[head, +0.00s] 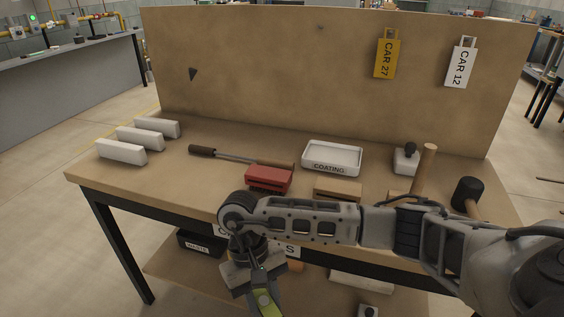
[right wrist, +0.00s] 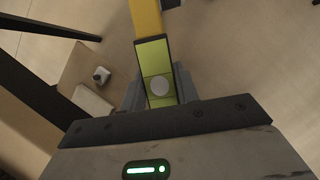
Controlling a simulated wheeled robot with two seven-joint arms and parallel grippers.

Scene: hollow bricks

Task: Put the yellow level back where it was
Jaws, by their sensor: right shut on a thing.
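The yellow level (head: 264,300) shows at the bottom of the head view, partly cut off by the frame edge. It hangs below my right gripper (head: 249,280), in front of the workbench (head: 130,185) and below its top. In the right wrist view the level (right wrist: 152,54) has a yellow-green end with a round pale disc, and its yellow length runs out of the top of the picture. My right gripper (right wrist: 157,98) is shut on that end. My left gripper is in neither view.
The bench top holds white bricks (head: 120,151), a red tool (head: 268,178), a white COATING tray (head: 332,158) and a black mallet (head: 467,192). A backboard (head: 270,70) carries CAR 27 (head: 387,58) and CAR 12 (head: 460,62) tags. A WASTE bin (head: 200,245) sits underneath.

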